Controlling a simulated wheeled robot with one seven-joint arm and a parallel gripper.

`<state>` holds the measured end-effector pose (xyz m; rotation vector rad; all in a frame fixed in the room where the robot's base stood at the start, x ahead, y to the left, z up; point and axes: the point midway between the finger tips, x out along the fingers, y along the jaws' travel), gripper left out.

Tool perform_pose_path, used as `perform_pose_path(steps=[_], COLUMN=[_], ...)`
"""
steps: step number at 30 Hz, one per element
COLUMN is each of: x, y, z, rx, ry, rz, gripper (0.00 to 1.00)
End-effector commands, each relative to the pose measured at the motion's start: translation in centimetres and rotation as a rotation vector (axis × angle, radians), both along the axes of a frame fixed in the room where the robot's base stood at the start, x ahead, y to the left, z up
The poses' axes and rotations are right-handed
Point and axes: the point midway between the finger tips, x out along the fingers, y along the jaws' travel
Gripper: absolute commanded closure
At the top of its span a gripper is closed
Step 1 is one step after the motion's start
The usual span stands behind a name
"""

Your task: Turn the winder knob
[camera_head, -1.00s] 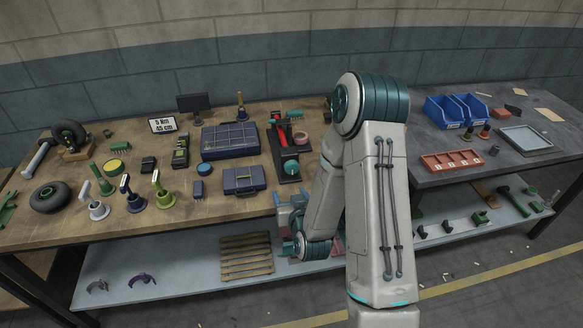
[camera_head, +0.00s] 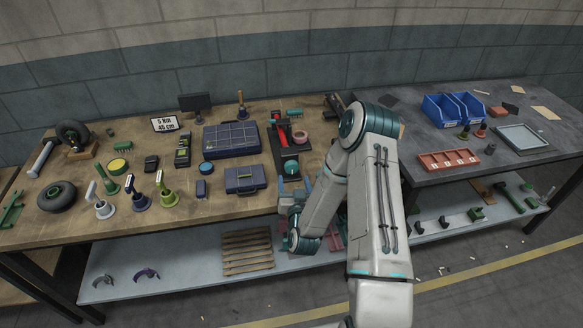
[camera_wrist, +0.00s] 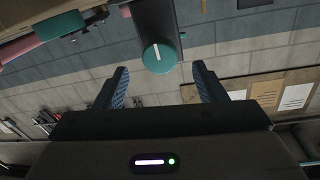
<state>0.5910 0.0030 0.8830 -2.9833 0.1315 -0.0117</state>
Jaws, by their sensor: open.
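The winder knob (camera_wrist: 159,58) is a round teal knob with a white mark line, on the end of a dark body. In the wrist view it stands ahead of my gripper (camera_wrist: 162,84), roughly midway between the two blue ridged fingers. The fingers are apart and empty, with a clear gap on each side of the knob. In the head view the teal knob (camera_head: 290,166) faces the bench's front edge, on a black base with red parts.
A blue toolbox (camera_head: 245,180) and a large blue organiser (camera_head: 231,139) stand left of the winder on the wooden bench (camera_head: 110,232). A pink tape roll (camera_head: 301,138) lies close beside it.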

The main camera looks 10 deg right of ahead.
Motion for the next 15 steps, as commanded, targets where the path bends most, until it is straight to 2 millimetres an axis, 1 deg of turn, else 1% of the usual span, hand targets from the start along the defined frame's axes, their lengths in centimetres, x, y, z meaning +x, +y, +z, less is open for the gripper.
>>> perform_pose_path(steps=[1, 6, 10, 15], x=[1.0, 3.6, 4.8, 5.6], y=[-0.1, -0.3, -0.4, -0.5], z=[0.3, 0.2, 0.1, 0.0], rx=[0.000, 0.001, 0.001, 0.001], ry=[-0.002, -0.001, 0.000, 0.001], rz=[-0.001, 0.000, 0.000, 0.000], gripper=[0.36, 0.36, 0.36, 0.36])
